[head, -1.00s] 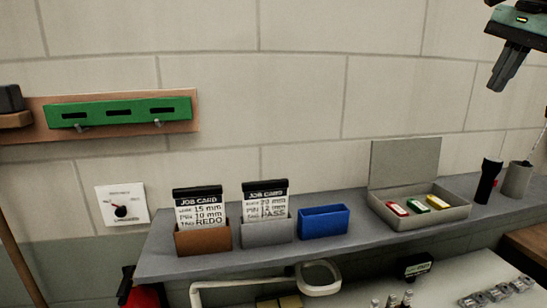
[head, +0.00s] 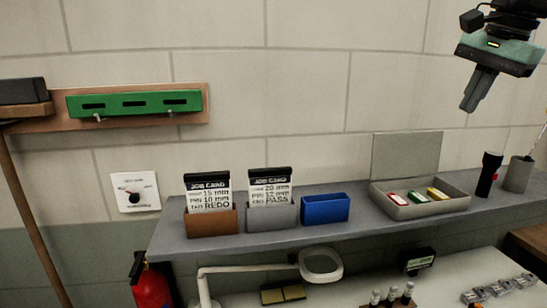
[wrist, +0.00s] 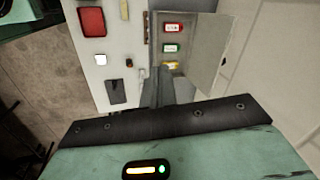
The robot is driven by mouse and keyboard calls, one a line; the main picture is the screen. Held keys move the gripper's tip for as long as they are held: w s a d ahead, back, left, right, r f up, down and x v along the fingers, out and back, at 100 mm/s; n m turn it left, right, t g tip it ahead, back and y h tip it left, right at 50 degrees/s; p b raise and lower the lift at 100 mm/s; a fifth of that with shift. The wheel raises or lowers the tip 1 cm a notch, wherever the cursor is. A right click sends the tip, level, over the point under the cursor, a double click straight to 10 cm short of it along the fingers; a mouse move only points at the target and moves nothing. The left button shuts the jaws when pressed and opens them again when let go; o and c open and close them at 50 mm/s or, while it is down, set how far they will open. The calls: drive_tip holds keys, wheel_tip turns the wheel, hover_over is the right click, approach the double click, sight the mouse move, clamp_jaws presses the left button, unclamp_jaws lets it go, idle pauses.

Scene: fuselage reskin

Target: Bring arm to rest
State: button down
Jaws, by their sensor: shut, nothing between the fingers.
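My gripper (head: 478,90) hangs in the air at the upper right of the head view, above the right part of the grey shelf. Its fingers point down, are shut, and hold nothing. In the wrist view its shut fingers (wrist: 158,88) show in the middle, above the shelf area. It touches nothing in view.
Below my gripper, the grey shelf (head: 345,232) carries two job card holders (head: 211,222), a blue bin (head: 325,209), an open tray (head: 440,205) with coloured tags, a black torch (head: 488,175) and a cup (head: 518,175). A magnifier lamp (head: 320,264) stands below. Air around my gripper is clear.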

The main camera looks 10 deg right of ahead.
drive_tip(key=s+a+f+n+g+b, duration=0.2)
drive_tip(key=a+f+n+b, duration=0.2)
drive_tip(key=a+f+n, duration=1.3)
drive_tip(key=s+a+f+n+b, duration=0.1)
drive_tip(key=s+a+f+n, duration=0.2)
drive_tip(key=s+a+f, duration=0.4)
drive_tip(key=s+a+f+n+g+b, duration=0.1)
drive_tip(key=s+a+f+n+b, duration=0.1)
drive_tip(key=s+a+f, duration=0.5)
wheel_tip(320, 180, down, 4)
drive_tip(key=shift+s+a+f+n, duration=0.25)
drive_tip(key=shift+s+a+n, duration=0.15)
drive_tip(key=shift+a+n, duration=0.25)
